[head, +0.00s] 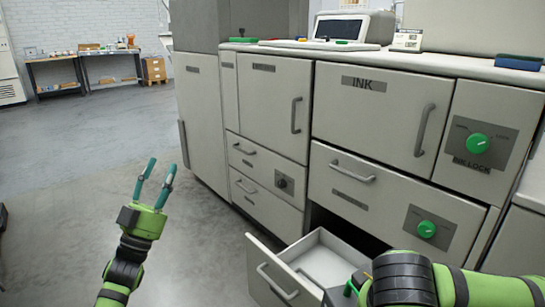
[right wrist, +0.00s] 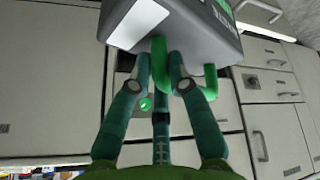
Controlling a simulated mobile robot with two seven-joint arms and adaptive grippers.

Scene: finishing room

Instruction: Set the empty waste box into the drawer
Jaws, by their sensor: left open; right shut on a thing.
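The open drawer (head: 268,262) juts out low at the bottom middle of the head view; its pale inside floor that shows is bare. In the right wrist view, my right gripper (right wrist: 166,75) is shut on a green handle of the grey waste box (right wrist: 200,18), which carries a white label. The box's inside is not visible. In the head view, my right arm covers most of that gripper, and only a small dark part of the box (head: 337,297) shows beside the drawer. My left gripper (head: 162,168) is open and empty, left of the drawer over the floor.
The cabinet has a closed ink door (head: 375,105), a closed wide drawer (head: 375,190) above the open one, and green knobs (head: 478,144). A screen (head: 340,27) stands on top. Bare grey floor (head: 70,180) lies to the left. Benches (head: 85,72) stand far back.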

